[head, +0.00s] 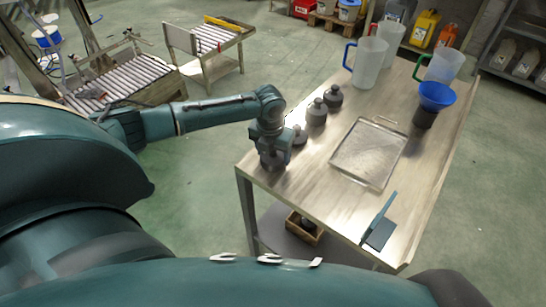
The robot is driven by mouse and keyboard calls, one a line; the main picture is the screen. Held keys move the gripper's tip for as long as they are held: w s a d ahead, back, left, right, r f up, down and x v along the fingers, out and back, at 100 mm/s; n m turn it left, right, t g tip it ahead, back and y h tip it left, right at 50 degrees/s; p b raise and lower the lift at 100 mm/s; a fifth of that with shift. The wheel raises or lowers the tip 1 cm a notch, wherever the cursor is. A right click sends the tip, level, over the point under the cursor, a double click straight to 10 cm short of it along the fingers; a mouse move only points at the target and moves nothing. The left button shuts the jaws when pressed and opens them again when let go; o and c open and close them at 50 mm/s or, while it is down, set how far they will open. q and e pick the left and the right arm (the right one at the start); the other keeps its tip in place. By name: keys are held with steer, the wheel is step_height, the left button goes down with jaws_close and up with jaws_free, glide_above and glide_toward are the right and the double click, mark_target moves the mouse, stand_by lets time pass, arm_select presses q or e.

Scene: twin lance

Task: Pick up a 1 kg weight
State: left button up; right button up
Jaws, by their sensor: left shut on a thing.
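My left gripper (273,149) points down at the near left corner of the steel table (340,205). It is shut on a dark grey weight (271,161), which is mostly hidden by the fingers. I cannot tell whether this weight touches the table top. Three more dark grey weights with knobs stand in a row beyond it: a small one (298,136) just right of the gripper, a larger one (317,112), and another (333,96) farthest back. No mass markings are readable. My right gripper is not in view.
A shallow metal tray (371,151) lies mid-table. A blue funnel (436,95) sits on a dark container (425,118) at the right. Clear jugs (369,63) stand at the back. The table's front left is clear.

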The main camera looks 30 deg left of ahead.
arm_select(q)
steer(key=c, duration=0.9)
steer(key=shift+w+r, duration=0.15)
steer(key=shift+c, duration=0.3)
